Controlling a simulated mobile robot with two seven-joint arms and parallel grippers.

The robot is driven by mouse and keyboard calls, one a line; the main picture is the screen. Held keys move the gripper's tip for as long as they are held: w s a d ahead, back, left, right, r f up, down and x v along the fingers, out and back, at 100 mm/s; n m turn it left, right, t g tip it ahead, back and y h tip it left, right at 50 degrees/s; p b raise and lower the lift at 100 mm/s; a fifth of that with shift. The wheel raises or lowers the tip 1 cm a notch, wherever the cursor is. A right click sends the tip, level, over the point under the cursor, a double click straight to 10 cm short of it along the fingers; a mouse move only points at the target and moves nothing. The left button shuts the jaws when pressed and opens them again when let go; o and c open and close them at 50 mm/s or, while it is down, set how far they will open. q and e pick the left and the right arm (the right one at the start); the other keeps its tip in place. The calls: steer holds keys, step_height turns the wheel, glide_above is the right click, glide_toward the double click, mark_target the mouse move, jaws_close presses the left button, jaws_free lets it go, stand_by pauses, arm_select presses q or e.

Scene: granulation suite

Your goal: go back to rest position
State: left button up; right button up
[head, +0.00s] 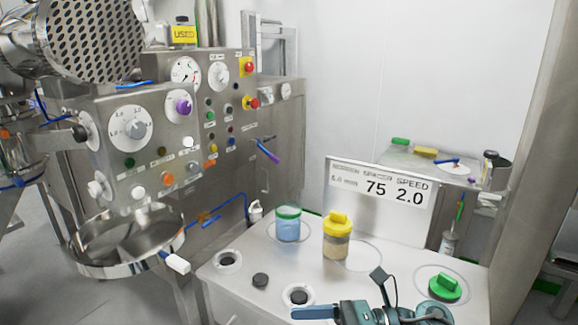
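One of my grippers, seemingly the right (378,305), shows at the bottom edge, in front of the steel worktop and partly cut off by the frame. A pale blue part of it points left and a dark-tipped part sticks up. I see nothing held in it, but its finger gap cannot be made out. My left gripper is not in view.
On the worktop (320,268) stand a blue jar with a green rim (288,225), a yellow-lidded jar (337,238) and a green-capped item (445,287). A sign (382,187) stands behind them. A control panel (150,130) and a steel bowl (125,240) are left.

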steer(key=w+d+f+m+t+h+p, duration=0.1)
steer(key=d+f+m+t+h, duration=0.25)
steer(key=m+t, duration=0.85)
steer(key=d+f+m+t+h, duration=0.2)
steer(key=d+m+t+h, duration=0.15)
steer(key=m, duration=1.65)
steer(key=s+d+f+m+g+h, duration=0.2)
steer(key=s+f+m+h, duration=0.1)
steer(key=s+f+m, duration=0.3)
steer(key=s+d+f+m+g+h+p, duration=0.1)
steer(key=s+d+f+m+g+h, duration=0.1)
steer(key=f+m, duration=0.6)
steer(key=s+g+h, duration=0.1)
steer(key=s+h, duration=0.1)
steer(key=s, duration=0.1)
steer(key=shift+s+d+f+m, duration=0.15)
steer(key=shift+s+f+m, duration=0.05)
steer(key=shift+s+m, duration=0.2)
